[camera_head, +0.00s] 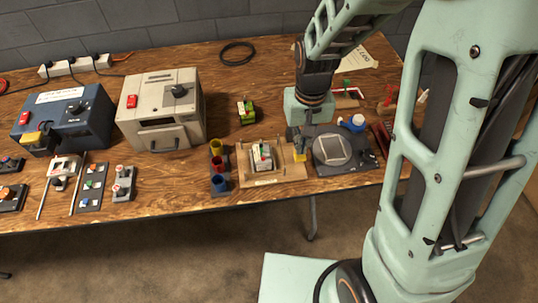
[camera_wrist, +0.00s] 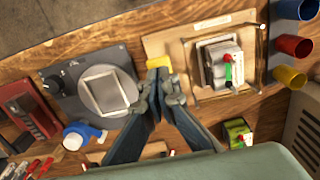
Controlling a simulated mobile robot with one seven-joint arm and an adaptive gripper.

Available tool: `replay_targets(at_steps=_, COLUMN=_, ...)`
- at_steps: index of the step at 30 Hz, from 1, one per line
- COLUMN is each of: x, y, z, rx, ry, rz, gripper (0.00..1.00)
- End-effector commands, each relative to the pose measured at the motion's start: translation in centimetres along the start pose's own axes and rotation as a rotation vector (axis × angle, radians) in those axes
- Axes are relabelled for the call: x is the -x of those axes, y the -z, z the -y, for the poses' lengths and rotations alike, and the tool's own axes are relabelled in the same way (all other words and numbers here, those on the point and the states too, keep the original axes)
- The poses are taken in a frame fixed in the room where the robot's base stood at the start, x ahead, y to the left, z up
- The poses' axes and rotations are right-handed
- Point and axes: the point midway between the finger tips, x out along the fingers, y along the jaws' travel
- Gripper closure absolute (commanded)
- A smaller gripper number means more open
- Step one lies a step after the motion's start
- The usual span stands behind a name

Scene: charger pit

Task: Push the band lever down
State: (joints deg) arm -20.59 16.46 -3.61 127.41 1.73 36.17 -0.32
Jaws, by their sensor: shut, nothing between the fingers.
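A small yellow piece (camera_wrist: 159,63), which seems to be the band lever, sits at the edge of a light wooden board (camera_wrist: 160,43). In the head view the yellow piece (camera_head: 299,156) is just below my gripper (camera_head: 298,147). The board carries a pale block (camera_wrist: 216,66) with a red and green part on it, inside a thin metal frame. In the wrist view my gripper (camera_wrist: 159,82) is shut and empty, its fingertips beside the yellow piece. I cannot tell whether they touch it. The fingers partly hide the piece's near edge.
A dark plate with a round grey disc (camera_head: 332,150) lies right of the board. Blue, red and yellow cups (camera_head: 219,184) stand left of it. A beige box (camera_head: 160,108) and a blue box (camera_head: 68,118) are farther left. A green block (camera_head: 246,111) lies behind the board.

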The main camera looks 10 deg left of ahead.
Motion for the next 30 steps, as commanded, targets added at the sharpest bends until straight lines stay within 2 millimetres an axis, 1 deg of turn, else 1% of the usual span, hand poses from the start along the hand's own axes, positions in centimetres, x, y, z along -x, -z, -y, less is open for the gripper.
replay_targets(at_steps=22, x=-2.9, y=0.0, z=0.0, rx=-0.001, ry=0.0, rz=0.001, gripper=1.0)
replay_targets(at_steps=30, x=-3.0, y=0.0, z=0.0, rx=0.0, ry=0.0, rz=0.0, gripper=1.0)
